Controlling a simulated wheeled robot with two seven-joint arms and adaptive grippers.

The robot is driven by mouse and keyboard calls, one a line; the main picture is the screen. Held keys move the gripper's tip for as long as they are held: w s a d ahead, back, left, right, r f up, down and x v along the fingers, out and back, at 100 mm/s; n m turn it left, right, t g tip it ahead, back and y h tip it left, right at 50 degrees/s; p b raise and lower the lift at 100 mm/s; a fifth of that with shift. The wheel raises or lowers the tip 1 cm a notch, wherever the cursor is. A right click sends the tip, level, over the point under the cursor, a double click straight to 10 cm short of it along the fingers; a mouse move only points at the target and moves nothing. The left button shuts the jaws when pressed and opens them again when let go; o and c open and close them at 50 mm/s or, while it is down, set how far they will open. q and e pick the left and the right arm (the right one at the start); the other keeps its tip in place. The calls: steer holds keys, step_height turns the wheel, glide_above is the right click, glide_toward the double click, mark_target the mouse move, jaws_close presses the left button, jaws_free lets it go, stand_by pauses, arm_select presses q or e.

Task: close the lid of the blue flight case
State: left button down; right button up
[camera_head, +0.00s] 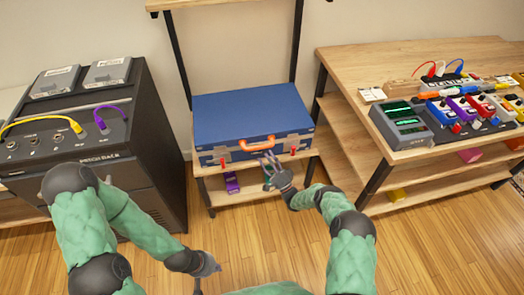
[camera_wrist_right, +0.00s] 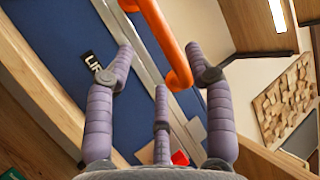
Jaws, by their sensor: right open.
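The blue flight case (camera_head: 250,115) sits on the wooden shelf, its blue lid lying flat over the body, with no gap visible at the front in the head view. Its orange handle (camera_head: 257,145) is on the front, with red latches to either side. My right gripper (camera_head: 268,163) is open just in front of and below the handle. In the right wrist view, the orange handle (camera_wrist_right: 165,45) shows between and beyond the spread fingers of the right gripper (camera_wrist_right: 168,75); contact is unclear. My left gripper (camera_head: 204,280) hangs low over the floor, away from the case; its fingers are unclear.
A black amp cabinet (camera_head: 140,150) with yellow and purple cables stands left of the shelf. A wooden table (camera_head: 340,60) with pedals and a grey device (camera_head: 400,122) stands right. A purple item (camera_head: 232,183) lies on the lower shelf. Wooden floor in front is clear.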

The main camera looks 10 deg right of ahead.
steer(key=v, duration=0.5)
steer(key=shift+s+d+f, duration=0.15)
steer(key=shift+s+f, duration=0.1)
steer(key=shift+s, duration=0.05)
steer(key=w+a+f+g+h+p, duration=0.2)
steer(key=w+g+h+p, duration=0.15)
steer(key=h, duration=0.25)
steer(key=s+a+f+n+g+h+p, duration=0.1)
steer(key=s+a+n+g, duration=0.1)
steer(key=s+a+g, duration=0.4)
steer(key=s+r+n+g+p, duration=0.1)
steer(key=s+g, duration=0.3)
steer(key=s, duration=0.6)
steer(key=s+a+r+n+g+p, duration=0.1)
steer(key=s+r+n+g, duration=0.1)
steer(key=s, duration=0.9)
steer(key=s+a+r+n+g+p, duration=0.1)
steer(key=s+r+g, duration=0.3)
steer(key=s, duration=0.6)
steer(key=shift+s+a+n+g, duration=0.2)
steer(key=shift+s+n+g, duration=0.2)
steer(key=shift+n+g, duration=0.4)
steer(key=shift+o, duration=0.3)
steer(key=shift+r, duration=0.15)
